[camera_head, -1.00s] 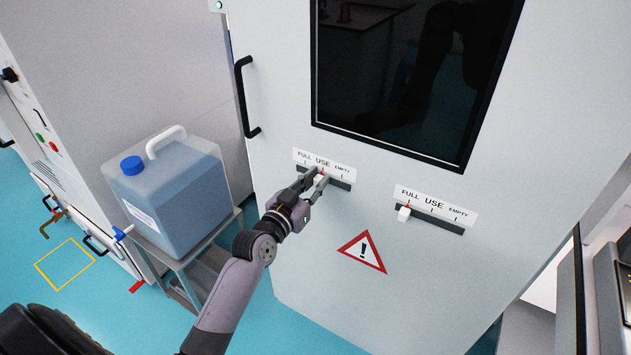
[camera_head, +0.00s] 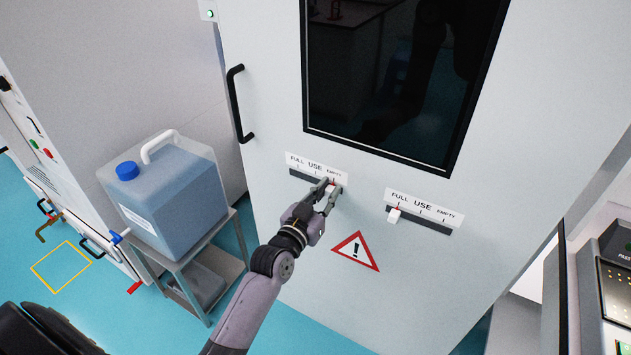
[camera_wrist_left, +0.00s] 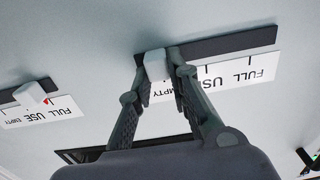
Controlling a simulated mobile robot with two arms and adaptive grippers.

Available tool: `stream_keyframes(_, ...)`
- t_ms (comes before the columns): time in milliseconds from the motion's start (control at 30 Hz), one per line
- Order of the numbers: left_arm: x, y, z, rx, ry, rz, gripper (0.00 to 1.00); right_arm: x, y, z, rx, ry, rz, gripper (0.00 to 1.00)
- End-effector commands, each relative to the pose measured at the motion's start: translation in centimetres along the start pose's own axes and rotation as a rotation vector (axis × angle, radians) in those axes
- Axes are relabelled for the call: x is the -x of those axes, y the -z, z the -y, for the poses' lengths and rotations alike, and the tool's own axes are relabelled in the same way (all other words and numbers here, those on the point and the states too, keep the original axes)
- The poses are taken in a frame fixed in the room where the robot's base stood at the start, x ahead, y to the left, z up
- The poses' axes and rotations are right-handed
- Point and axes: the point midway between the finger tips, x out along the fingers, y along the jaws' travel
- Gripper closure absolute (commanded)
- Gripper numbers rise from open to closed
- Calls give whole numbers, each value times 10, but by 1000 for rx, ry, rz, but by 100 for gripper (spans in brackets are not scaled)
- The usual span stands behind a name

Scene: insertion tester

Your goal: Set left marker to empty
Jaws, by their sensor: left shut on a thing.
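The left marker is a small white slider knob (camera_head: 331,189) on the dark rail under the left FULL/USE/EMPTY label (camera_head: 314,167). The knob stands under the word EMPTY, with a red line just above it. My left gripper (camera_head: 328,192) is shut on this knob and partly hides it and the rail. In the left wrist view the knob (camera_wrist_left: 155,64) sits between the two fingertips (camera_wrist_left: 160,70), and the label (camera_wrist_left: 225,88) shows upside down. My right gripper is not in view.
A second label (camera_head: 424,206) with its own white knob (camera_head: 394,215) at FULL is to the right. A warning triangle (camera_head: 356,251) is below. A blue-capped liquid canister (camera_head: 170,200) stands on a cart at left. A black door handle (camera_head: 236,105) juts out.

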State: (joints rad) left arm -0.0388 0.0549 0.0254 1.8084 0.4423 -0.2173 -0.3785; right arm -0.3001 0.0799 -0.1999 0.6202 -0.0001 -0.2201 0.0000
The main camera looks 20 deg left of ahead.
Motion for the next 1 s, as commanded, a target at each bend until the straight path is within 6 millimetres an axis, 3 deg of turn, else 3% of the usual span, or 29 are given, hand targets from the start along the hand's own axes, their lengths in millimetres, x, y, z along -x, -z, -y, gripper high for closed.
stream_keyframes(267, 0, 0, -5, 5, -7, -2, 100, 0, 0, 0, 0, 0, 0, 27)
stream_keyframes(300, 0, 0, -5, 5, -7, -2, 81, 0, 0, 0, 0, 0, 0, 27)
stream_keyframes(600, 0, 0, -4, 3, -6, -2, 62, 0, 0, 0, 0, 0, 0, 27)
stream_keyframes(1000, 9, -1, -3, 1, -4, -1, 62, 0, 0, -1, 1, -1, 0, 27)
